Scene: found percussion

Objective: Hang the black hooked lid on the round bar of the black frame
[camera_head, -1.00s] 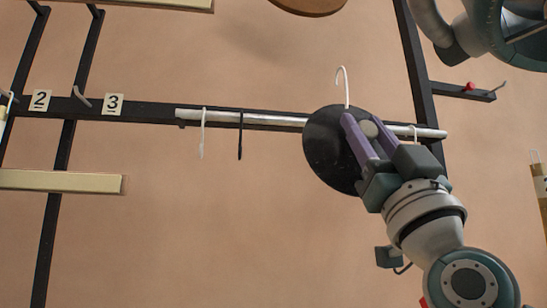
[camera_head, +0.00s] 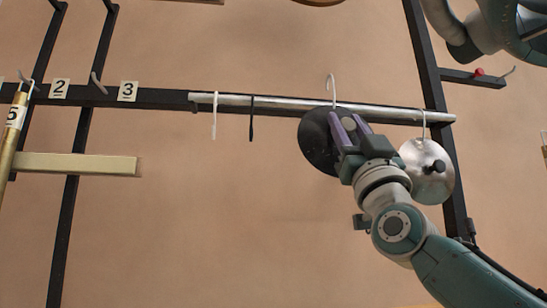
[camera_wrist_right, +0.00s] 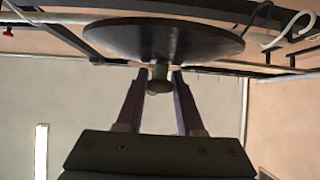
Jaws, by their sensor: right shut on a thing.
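The black lid (camera_head: 315,142) is a dark disc with a white hook (camera_head: 331,88) rising from its top. My right gripper (camera_head: 344,127) is shut on the lid's knob, which shows between the fingers in the right wrist view (camera_wrist_right: 159,86). The round bar (camera_head: 385,111) is a pale metal rod along the black frame (camera_head: 428,75). The lid overlaps the bar's lower edge in the head view, and the hook's curve stands above the bar. I cannot tell whether the hook is around the bar or in front of it. My left gripper is not in view.
A silver lid (camera_head: 428,170) hangs by its hook near the bar's right end, close to my right wrist. A white hook (camera_head: 214,115) and a black hook (camera_head: 251,118) hang farther left. The bar is clear between the black hook and the held lid.

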